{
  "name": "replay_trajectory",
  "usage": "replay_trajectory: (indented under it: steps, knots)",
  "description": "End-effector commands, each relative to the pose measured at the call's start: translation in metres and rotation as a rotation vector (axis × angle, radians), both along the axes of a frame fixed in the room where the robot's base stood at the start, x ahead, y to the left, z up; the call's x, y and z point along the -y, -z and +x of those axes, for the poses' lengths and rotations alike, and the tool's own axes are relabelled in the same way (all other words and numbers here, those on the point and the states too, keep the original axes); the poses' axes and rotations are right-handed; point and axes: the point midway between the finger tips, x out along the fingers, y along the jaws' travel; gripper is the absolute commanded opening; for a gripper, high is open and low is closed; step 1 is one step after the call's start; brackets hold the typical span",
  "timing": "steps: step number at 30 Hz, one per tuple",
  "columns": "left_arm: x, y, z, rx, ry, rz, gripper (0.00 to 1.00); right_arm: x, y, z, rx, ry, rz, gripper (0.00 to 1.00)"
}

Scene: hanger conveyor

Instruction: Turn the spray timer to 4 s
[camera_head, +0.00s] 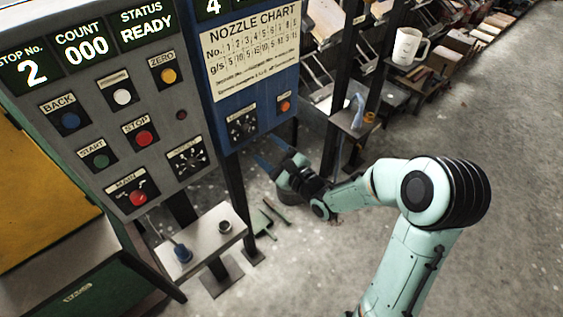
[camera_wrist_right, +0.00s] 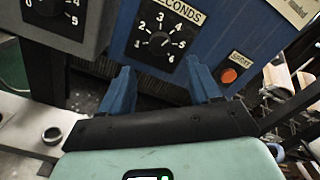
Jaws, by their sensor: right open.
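The spray timer is a black dial plate in the lower part of the blue panel; its knob (camera_wrist_right: 160,41) shows in the wrist view under a SECONDS label, with numbers 1 to 6 around it. Its exact setting is too small to read surely. The timer (camera_head: 242,127) is small in the head view. My right gripper (camera_head: 271,156) is just below and to the right of it there. In the wrist view the two blue fingers of the right gripper (camera_wrist_right: 161,86) are spread and empty, below the dial and apart from it. My left gripper is not in view.
An orange button (camera_wrist_right: 229,75) sits right of the timer. The blue panel (camera_head: 218,88) carries a nozzle chart (camera_head: 251,46). A grey control panel (camera_head: 108,128) with several buttons stands to its left. A small shelf (camera_head: 203,240) juts out below. A white mug (camera_head: 406,46) is farther back.

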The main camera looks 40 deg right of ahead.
Motion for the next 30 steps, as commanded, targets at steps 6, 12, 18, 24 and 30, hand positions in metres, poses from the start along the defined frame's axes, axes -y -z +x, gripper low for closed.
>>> replay_trajectory:
  steps: [6, 12, 18, 24, 30]
  knots:
    - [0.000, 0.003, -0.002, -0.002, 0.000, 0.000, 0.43, 0.003, 0.000, -0.039, 0.000, 0.001, -0.001, 0.63]
    - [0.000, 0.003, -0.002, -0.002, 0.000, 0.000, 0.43, 0.004, -0.001, -0.052, 0.001, 0.000, 0.001, 0.63]
    - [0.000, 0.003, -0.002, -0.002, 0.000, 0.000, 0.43, 0.004, -0.001, -0.053, 0.002, -0.002, 0.001, 0.63]
    - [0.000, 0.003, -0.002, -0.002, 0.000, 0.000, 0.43, 0.004, -0.001, -0.053, 0.002, 0.000, 0.001, 0.63]
    - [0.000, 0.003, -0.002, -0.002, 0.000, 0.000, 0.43, 0.004, 0.003, -0.052, -0.007, 0.002, -0.010, 0.63]
